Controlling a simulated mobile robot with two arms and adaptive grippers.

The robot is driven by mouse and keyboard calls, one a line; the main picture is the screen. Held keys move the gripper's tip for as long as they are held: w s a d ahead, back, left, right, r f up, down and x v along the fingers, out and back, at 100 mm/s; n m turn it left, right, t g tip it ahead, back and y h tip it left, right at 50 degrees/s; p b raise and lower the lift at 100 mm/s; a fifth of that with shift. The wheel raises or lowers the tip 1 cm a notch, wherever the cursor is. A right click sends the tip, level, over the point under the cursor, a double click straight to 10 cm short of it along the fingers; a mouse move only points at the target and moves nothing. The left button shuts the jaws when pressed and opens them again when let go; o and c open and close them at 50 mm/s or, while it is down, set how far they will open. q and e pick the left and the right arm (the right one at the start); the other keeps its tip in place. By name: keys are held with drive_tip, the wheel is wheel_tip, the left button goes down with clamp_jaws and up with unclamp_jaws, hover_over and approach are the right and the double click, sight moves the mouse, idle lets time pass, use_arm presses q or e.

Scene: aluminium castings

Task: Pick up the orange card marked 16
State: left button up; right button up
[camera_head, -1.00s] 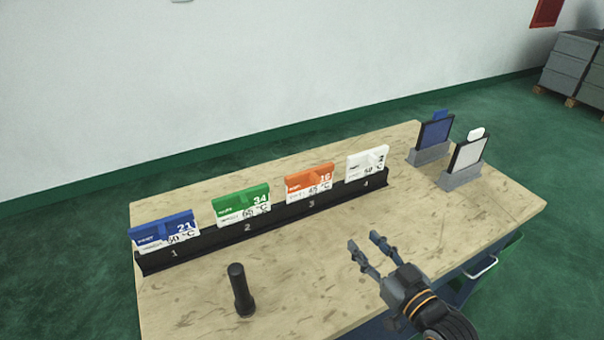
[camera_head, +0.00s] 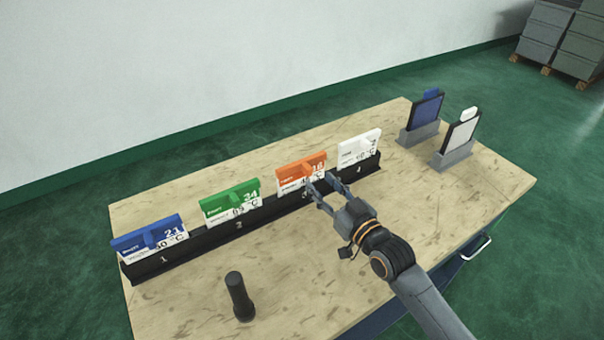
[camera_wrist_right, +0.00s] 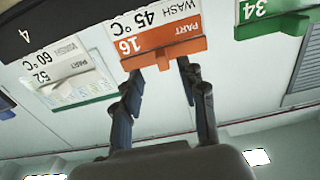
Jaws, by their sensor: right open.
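The orange card marked 16 (camera_head: 296,171) stands in slot 3 of the black rack (camera_head: 216,232) on the wooden table. It also shows in the right wrist view (camera_wrist_right: 160,44), upside down, at the top centre. My right gripper (camera_head: 320,183) is open, its fingers in front of the card and hiding part of its lower right. In the right wrist view, the fingers (camera_wrist_right: 160,80) point up at the card, their tips near its tab. I cannot tell whether they touch it. My left gripper is not in view.
In the rack, a blue card 21 (camera_head: 143,236) and a green card 34 (camera_head: 230,199) stand to the left, a white card (camera_head: 360,148) to the right. A black cylinder (camera_head: 239,297) stands in front. Two holders with panels (camera_head: 426,111) (camera_head: 459,136) stand at the back right.

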sight(311, 175)
drive_tip(key=p+x, duration=0.1)
drive_tip(key=x, duration=0.3)
drive_tip(key=shift+w+a, duration=0.1)
drive_tip(key=shift+a, duration=0.1)
drive_tip(key=shift+w+a+f, duration=0.1)
drive_tip(key=shift+w+a, duration=0.15)
drive_tip(key=shift+w, duration=0.15)
clamp_jaws()
